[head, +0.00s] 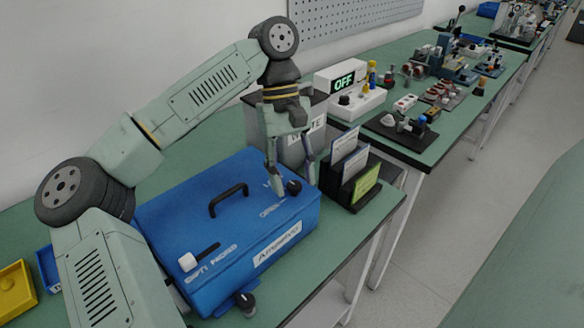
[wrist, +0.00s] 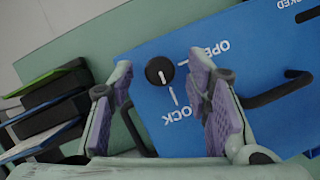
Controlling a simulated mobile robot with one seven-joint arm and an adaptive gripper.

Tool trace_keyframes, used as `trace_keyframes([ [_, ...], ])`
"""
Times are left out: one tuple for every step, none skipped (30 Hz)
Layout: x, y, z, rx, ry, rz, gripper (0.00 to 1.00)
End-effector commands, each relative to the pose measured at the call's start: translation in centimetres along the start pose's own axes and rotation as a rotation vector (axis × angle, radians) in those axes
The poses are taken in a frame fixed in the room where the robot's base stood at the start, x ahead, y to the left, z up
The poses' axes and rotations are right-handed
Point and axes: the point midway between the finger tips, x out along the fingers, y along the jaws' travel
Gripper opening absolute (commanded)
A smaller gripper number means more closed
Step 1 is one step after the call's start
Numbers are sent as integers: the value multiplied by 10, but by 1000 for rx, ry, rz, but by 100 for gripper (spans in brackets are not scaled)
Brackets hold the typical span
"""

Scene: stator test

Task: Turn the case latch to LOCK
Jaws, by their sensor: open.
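The blue case (head: 235,225) lies on the green bench with its black handle (head: 229,199) on top. Its latch is a round black knob (head: 294,187) near the right end of the lid. In the wrist view the knob (wrist: 157,66) has a short white mark, and the words OPEN (wrist: 210,55) and LOCK (wrist: 182,115) are printed beside it. Contact is not visible.
A black rack (head: 350,180) with upright cards stands right of the case. Behind are a grey bin (head: 278,133) and a white box reading OFF (head: 344,83). A yellow tray (head: 15,290) is at far left. The aisle floor (head: 430,230) is clear.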

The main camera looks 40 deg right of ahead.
Motion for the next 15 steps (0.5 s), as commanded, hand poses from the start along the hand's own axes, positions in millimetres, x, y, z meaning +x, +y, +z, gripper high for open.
trace_keyframes([
  [-2,0,0,-1,1,0,44],
  [-3,0,0,-1,1,-1,44],
  [-6,0,0,-2,1,-1,44],
  [-9,0,0,-3,2,-2,44],
  [-13,0,0,-4,2,-2,44],
  [-19,0,0,-4,4,-3,44],
  [-24,0,0,-4,4,-2,44],
  [-30,0,0,-5,5,-1,44],
  [-37,0,0,-5,5,-1,44],
  [-42,0,0,-5,5,-3,44],
  [-48,0,0,-6,6,-3,44],
  [-57,0,0,-5,5,-2,44],
  [-63,0,0,-5,7,-1,44],
  [-68,0,0,-6,6,-2,44],
  [-74,0,0,-5,5,-4,44],
])
